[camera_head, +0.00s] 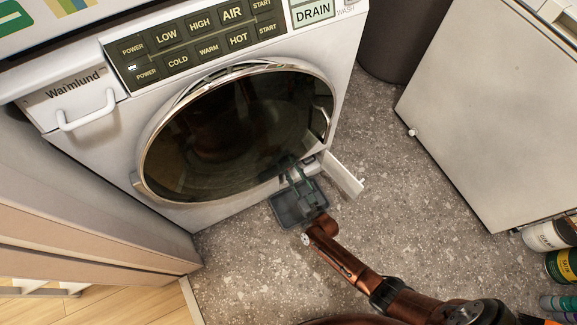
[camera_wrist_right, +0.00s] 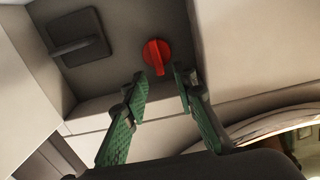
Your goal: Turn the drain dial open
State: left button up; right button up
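The red drain dial (camera_wrist_right: 156,56) shows in the right wrist view, inside a grey recess (camera_wrist_right: 95,80) low on the washer. Its raised grip runs nearly up and down in that view. My right gripper (camera_wrist_right: 162,82) is open, its two green fingers apart and pointing at the dial, with nothing held between them. The fingertips are close to the dial; I cannot tell whether they touch it. In the head view my right gripper (camera_head: 291,170) is at the washer's lower right corner, beside the open white flap (camera_head: 342,173). The dial is hidden there. My left gripper is not in view.
In the recess, a dark square plate with a handle (camera_wrist_right: 78,38) is beside the dial. The round washer door (camera_head: 235,130) is shut. A white cabinet (camera_head: 490,110) stands at right.

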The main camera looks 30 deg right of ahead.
jog(key=shift+w+b, duration=0.35)
jog(key=shift+w, duration=0.9)
jog(key=shift+c, duration=0.2)
grip_shut()
